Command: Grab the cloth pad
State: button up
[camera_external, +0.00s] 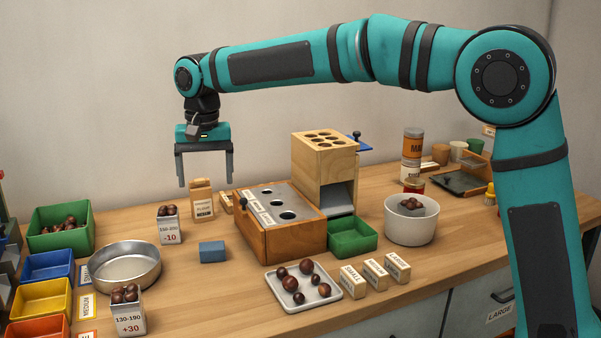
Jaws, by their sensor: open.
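A small blue block-shaped piece (212,251) lies on the wooden table, left of the sorting box; it is the thing that looks most like the cloth pad, though its material is too small to tell. My gripper (206,183) is open and empty, its two dark fingers pointing down. It hangs in the air above the back left of the table, higher in the picture than the blue piece and apart from it.
A tray of chestnuts (325,293) lies in front. Bare table (215,300) lies before the blue piece.

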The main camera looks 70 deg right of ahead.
jog(key=f, duration=0.1)
send_over(212, 245)
notch_tip(212, 245, down, 11)
jog(key=shift+w+f, duration=0.1)
jog(key=shift+f, duration=0.1)
jog(key=shift+a+f, duration=0.1)
jog(key=shift+f, duration=2.9)
jog(key=shift+c, duration=0.4)
jog(key=c, duration=1)
